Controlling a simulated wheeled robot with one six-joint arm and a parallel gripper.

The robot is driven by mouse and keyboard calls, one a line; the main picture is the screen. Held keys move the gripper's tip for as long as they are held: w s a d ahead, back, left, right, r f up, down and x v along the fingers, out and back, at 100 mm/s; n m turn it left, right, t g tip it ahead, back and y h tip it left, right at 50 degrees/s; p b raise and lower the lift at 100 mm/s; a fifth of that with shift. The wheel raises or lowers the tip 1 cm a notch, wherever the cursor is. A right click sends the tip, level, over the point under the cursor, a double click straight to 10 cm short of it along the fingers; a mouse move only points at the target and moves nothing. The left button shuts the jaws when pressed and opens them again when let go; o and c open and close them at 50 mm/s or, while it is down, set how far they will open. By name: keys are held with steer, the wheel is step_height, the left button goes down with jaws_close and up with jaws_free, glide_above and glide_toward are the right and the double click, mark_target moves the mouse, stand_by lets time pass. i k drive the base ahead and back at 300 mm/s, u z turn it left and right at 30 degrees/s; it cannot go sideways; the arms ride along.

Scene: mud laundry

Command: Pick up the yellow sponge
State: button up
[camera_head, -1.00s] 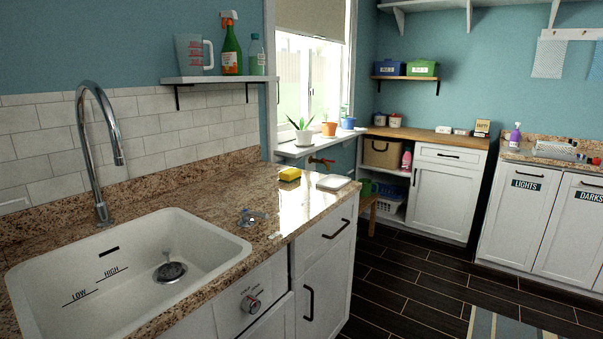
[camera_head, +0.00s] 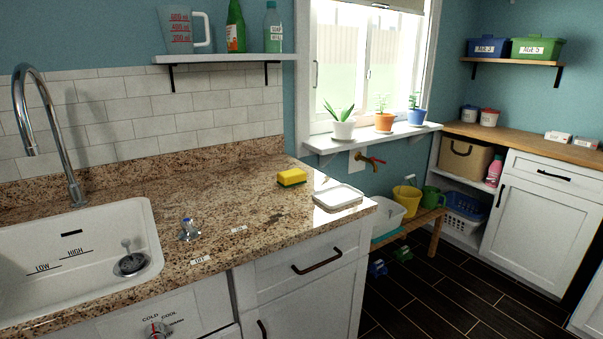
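The yellow sponge (camera_head: 292,176) lies on the granite counter (camera_head: 240,215), toward its back right part. It is a small block with a yellow upper part and a darker green layer at its base. Nothing covers it. My gripper is not in view.
A white tray (camera_head: 338,197) lies right of the sponge near the counter's edge. A small metal tap handle (camera_head: 188,230) stands near the sink (camera_head: 75,255). A faucet (camera_head: 50,130) rises at left. A shelf (camera_head: 225,58) with bottles hangs above. Counter around the sponge is clear.

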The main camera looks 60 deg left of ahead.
mark_target(286, 179)
steer(key=u, duration=0.45)
steer(key=i, duration=1.25)
steer(key=u, duration=1.75)
steer(key=i, duration=0.8)
steer(key=u, duration=0.85)
